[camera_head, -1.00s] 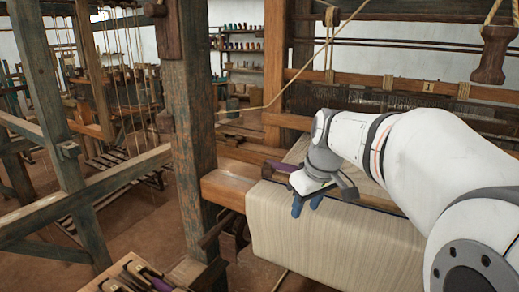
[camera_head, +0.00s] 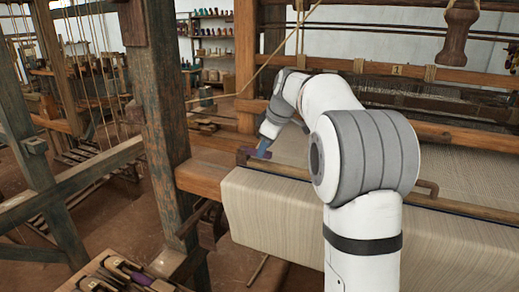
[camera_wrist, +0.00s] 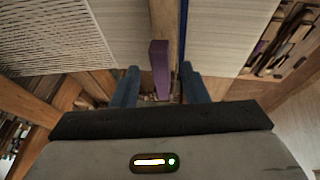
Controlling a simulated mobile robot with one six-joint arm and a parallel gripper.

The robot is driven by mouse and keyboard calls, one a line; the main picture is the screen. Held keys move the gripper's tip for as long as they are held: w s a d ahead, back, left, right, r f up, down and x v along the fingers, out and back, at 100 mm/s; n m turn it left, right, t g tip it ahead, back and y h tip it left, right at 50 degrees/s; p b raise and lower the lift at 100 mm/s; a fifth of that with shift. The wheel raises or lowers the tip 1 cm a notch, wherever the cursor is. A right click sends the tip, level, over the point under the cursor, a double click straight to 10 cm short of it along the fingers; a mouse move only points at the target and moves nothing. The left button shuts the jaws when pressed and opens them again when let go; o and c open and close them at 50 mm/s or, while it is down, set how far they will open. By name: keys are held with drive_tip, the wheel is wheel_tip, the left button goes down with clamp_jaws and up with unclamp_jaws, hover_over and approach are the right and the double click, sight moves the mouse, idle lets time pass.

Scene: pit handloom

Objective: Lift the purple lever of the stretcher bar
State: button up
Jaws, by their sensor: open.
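The purple lever (camera_wrist: 160,66) stands out as a narrow block in the middle of the wrist view, lined up with the wooden stretcher bar (camera_wrist: 164,18). My gripper (camera_wrist: 159,76) is open, with one blue finger on each side of the lever and a visible gap to both. I cannot tell from this view how deep the lever sits between the fingers. In the head view, my gripper (camera_head: 263,150) points down at the left end of the stretcher bar (camera_head: 465,211). Only a small purple part of the lever (camera_head: 247,153) shows there beside the fingers.
Pale cloth (camera_head: 270,210) hangs over the loom's front beam. A thick wooden post (camera_head: 165,110) stands left of my gripper. A tray of tools (camera_head: 115,275) lies at the lower left. My arm hides part of the cloth and bar.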

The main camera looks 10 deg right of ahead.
drive_tip(key=shift+w+a+f, duration=0.2)
drive_tip(key=shift+w+f, duration=0.05)
drive_tip(key=shift+f, duration=0.4)
clamp_jaws()
